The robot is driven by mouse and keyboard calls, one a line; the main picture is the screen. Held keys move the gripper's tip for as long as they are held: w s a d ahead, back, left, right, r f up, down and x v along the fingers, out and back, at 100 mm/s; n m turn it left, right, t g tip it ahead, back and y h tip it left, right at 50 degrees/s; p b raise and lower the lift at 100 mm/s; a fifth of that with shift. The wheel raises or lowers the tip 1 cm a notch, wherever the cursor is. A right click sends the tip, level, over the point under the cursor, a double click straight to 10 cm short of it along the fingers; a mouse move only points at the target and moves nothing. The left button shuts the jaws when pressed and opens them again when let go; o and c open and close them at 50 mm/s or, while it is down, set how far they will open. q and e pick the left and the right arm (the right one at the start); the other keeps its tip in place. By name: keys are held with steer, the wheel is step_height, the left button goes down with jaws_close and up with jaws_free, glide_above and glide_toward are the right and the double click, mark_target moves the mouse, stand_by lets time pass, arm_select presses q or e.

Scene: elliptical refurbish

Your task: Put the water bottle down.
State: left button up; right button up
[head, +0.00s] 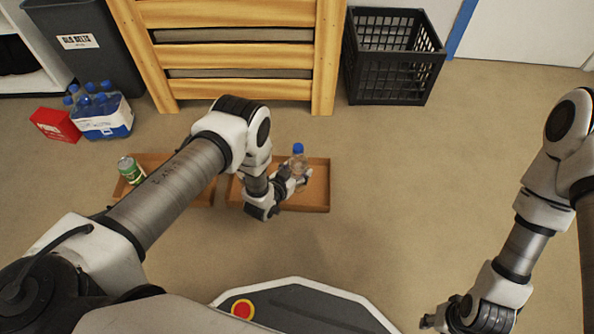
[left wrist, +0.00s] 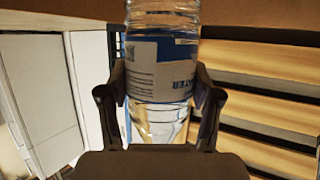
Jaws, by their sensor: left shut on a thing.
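The water bottle (head: 298,160) is clear with a blue cap and stands upright in the head view, over the right-hand brown tray (head: 318,190). My left gripper (head: 290,180) is shut on it. In the left wrist view the bottle (left wrist: 160,50) shows its blue and white label between the two fingers of my left gripper (left wrist: 160,100). I cannot tell whether the bottle's base touches the tray. My right gripper (head: 430,320) is at the bottom right of the head view, far from the bottle; its fingers are too small to judge.
A bottle pack (head: 103,112), a red box (head: 55,124), a grey bin (head: 88,45), a wooden crate (head: 235,82) and a black basket (head: 388,72) stand behind. Floor to the right is clear.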

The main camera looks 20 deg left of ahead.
arm_select(q)
steer(key=shift+f, duration=0.15)
steer(key=o, duration=1.6)
steer(key=shift+o, duration=0.2)
